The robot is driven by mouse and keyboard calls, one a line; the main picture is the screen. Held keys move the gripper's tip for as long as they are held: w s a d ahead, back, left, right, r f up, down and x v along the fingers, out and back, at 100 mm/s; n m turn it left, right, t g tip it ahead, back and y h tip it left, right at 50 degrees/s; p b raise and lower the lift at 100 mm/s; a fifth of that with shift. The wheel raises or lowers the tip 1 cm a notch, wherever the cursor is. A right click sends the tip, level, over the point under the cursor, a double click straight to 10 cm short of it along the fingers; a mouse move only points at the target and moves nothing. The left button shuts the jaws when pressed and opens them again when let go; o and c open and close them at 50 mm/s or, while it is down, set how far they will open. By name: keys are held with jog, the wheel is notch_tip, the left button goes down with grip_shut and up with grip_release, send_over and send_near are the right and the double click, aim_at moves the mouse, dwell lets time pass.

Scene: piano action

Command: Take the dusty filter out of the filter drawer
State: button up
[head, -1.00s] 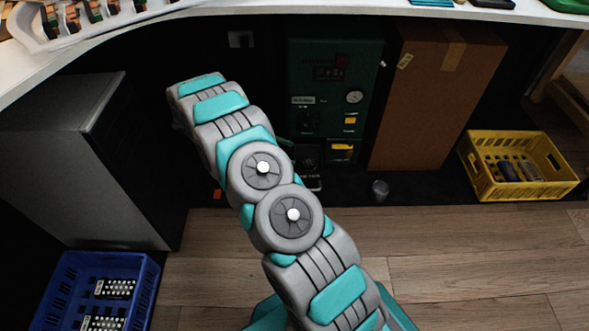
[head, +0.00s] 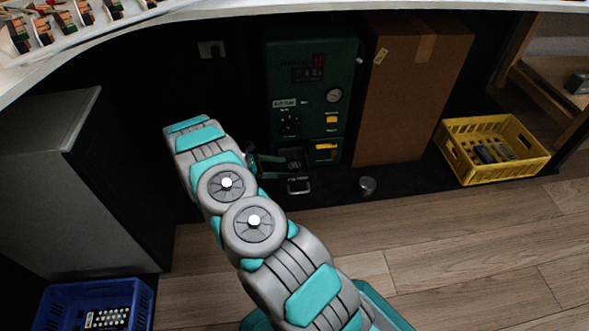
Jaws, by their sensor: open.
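The green machine (head: 310,85) stands on the floor level under the counter. Its filter drawer (head: 299,186) is low at the front, pulled out, with a metal handle facing me. A dark grey ribbed piece (head: 291,160), which looks like the dusty filter, sits in the drawer; its dust is too small to tell. My gripper (head: 268,163) is open, just left of the drawer and close to it. I cannot tell whether it touches the filter. My arm hides part of the floor in front.
A tall cardboard box (head: 412,95) stands right of the machine. A small metal cup (head: 367,186) is on the floor right of the drawer. A yellow crate (head: 494,152) is farther right, a blue crate (head: 95,290) lower left. A grey cabinet (head: 75,195) stands left.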

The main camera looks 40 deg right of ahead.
aim_at(294, 166)
jog(key=shift+b+x, duration=0.45)
jog(key=shift+x, duration=2.2)
jog(key=c, duration=1.1)
